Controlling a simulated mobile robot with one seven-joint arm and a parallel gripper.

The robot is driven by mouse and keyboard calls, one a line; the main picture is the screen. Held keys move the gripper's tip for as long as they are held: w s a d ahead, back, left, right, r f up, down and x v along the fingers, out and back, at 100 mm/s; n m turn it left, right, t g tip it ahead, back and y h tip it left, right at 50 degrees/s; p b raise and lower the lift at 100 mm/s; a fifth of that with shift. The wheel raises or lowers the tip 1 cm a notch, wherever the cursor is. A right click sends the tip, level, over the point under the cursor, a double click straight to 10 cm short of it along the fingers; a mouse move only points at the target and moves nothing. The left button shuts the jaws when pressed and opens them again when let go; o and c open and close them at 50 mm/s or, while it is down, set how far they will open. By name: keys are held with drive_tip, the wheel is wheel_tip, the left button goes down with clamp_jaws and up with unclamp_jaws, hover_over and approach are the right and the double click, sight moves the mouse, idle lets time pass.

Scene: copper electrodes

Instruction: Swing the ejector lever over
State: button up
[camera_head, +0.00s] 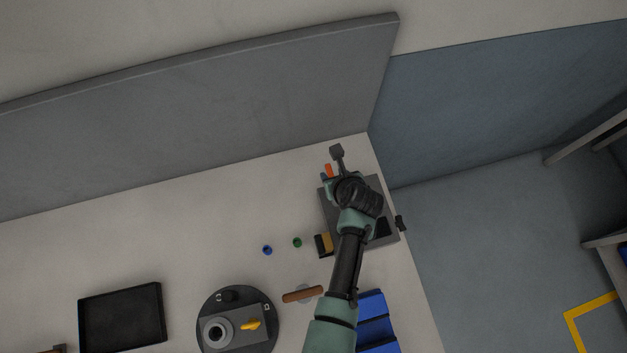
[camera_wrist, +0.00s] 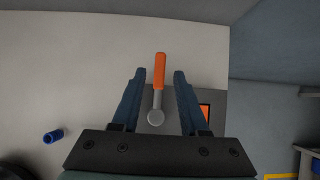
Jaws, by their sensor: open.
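The ejector lever (camera_wrist: 160,72) has an orange handle and a grey shaft ending in a round grey pivot. In the wrist view it points up the picture, between the two blue fingers of my gripper (camera_wrist: 158,74). My gripper is open, with a visible gap on each side of the lever; I cannot tell how deep the fingers reach. In the head view the orange handle (camera_head: 328,170) shows just beyond my gripper (camera_head: 333,182). The lever belongs to a grey machine (camera_head: 387,205) at the table's right corner, mostly hidden under my arm.
A grey upright panel (camera_head: 210,110) stands along the table's back. Blue bins (camera_head: 375,320), a brown rod (camera_head: 302,294), a blue cup (camera_head: 267,250), a green cup (camera_head: 297,242), a round fixture (camera_head: 208,303) and a black tray (camera_head: 122,317) are on the table. Its left-back area is clear.

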sight(330, 172)
drive_tip(key=b+x, duration=0.3)
drive_tip(key=shift+f, duration=0.2)
drive_tip(key=shift+r+p, duration=0.3)
drive_tip(key=shift+w+a+f, duration=0.1)
drive_tip(key=shift+w+f, duration=0.05)
drive_tip(key=shift+f, duration=0.1)
clamp_jaws()
